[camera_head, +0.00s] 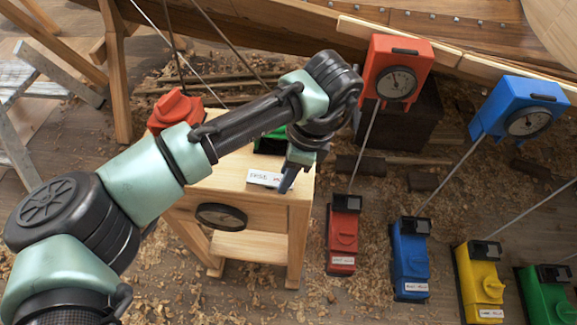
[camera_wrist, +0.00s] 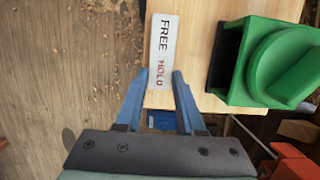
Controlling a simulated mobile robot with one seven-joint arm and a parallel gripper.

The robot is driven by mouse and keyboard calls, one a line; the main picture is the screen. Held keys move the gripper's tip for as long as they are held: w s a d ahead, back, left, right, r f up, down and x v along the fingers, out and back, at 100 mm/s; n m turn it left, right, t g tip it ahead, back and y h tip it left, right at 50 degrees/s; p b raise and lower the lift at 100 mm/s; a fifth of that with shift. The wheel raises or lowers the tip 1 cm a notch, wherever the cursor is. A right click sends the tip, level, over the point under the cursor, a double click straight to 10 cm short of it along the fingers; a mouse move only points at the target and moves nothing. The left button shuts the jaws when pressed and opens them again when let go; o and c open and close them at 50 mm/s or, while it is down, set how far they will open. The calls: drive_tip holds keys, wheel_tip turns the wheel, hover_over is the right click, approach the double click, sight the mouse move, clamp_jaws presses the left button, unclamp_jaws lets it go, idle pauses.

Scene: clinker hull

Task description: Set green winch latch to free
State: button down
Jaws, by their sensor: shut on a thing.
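The green winch (camera_wrist: 270,95) stands on the wooden bench, at the right of the wrist view. In the head view it is mostly hidden behind my arm, with a green part (camera_head: 268,143) showing. A white plate (camera_wrist: 163,50) reading FREE in black and HOLD in red lies beside it; it also shows in the head view (camera_head: 263,178). My gripper (camera_wrist: 160,74) has its blue fingertips on either side of the HOLD end of the plate, shut on it with the plate between them. It shows in the head view (camera_head: 287,181) at the plate's right end. I cannot make out a separate latch.
A red unit (camera_head: 174,108) sits at the back left of the bench (camera_head: 300,195). Red (camera_head: 343,240), blue (camera_head: 410,265), yellow (camera_head: 480,285) and green (camera_head: 545,300) labelled units stand on the floor at right. Red (camera_head: 398,65) and blue (camera_head: 520,110) dial boxes are behind, with thin rods.

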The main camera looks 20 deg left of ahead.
sight(273, 179)
drive_tip(key=shift+s+a+r+t+h+p, duration=0.15)
drive_tip(key=shift+a+r+t+h+p, duration=0.2)
drive_tip(key=shift+h+p, duration=0.65)
drive_tip(key=shift+a+r+h+p, duration=0.1)
drive_tip(key=shift+a+h+p, duration=0.15)
drive_tip(key=shift+h+p, duration=0.5)
drive_tip(key=shift+t+h, duration=0.25)
drive_tip(key=c, duration=0.5)
unclamp_jaws()
drive_tip(key=r, duration=0.4)
drive_tip(key=a+r, duration=0.1)
drive_tip(key=r, duration=0.8)
drive_tip(key=shift+s+a+p, duration=0.2)
drive_tip(key=shift+s+p, duration=0.05)
drive_tip(key=shift+p, duration=0.15)
